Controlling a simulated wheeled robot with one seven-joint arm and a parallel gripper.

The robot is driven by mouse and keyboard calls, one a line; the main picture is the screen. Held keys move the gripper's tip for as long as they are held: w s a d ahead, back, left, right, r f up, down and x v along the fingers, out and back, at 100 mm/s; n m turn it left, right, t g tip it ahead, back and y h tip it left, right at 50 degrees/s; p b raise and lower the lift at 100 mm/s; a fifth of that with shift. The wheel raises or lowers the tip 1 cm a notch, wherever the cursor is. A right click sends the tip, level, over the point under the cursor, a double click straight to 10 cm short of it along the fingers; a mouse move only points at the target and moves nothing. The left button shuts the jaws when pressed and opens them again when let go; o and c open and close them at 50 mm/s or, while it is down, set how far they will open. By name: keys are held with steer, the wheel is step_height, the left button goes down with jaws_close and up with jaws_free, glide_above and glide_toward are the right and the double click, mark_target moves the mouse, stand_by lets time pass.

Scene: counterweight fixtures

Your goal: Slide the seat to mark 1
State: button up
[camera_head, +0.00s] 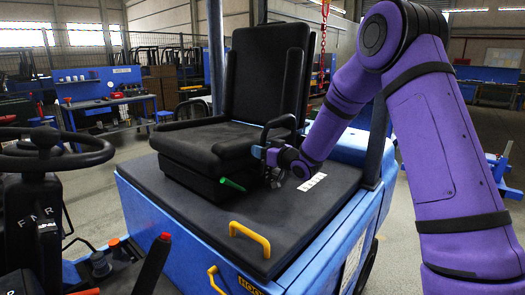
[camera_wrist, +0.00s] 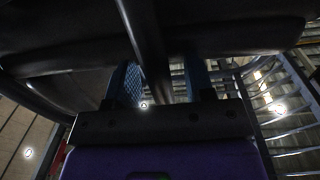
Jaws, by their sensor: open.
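The black seat (camera_head: 215,140) stands on the dark top deck of a blue vehicle body, with a tall backrest and looped armrests. A green lever (camera_head: 232,184) sticks out low at its front right. A white strip of marks (camera_head: 312,182) lies on the deck to the seat's right; its figures are too small to read. My gripper (camera_head: 262,152) is open at the seat's right armrest (camera_head: 279,126). In the wrist view a dark bar (camera_wrist: 143,45) runs between the blue fingers of my gripper (camera_wrist: 165,80). Whether they touch it I cannot tell.
A yellow handle (camera_head: 250,238) rises from the deck's front. A steering wheel (camera_head: 50,148) and a red-tipped lever (camera_head: 153,262) stand at the left. A dark post (camera_head: 379,140) stands right of the deck.

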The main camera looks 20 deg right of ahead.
jaws_close()
steer(key=w+d, duration=0.4)
steer(key=d, duration=0.2)
steer(key=shift+d, duration=0.2)
jaws_free()
steer(key=shift+w+d, duration=0.1)
steer(key=shift+w, duration=0.05)
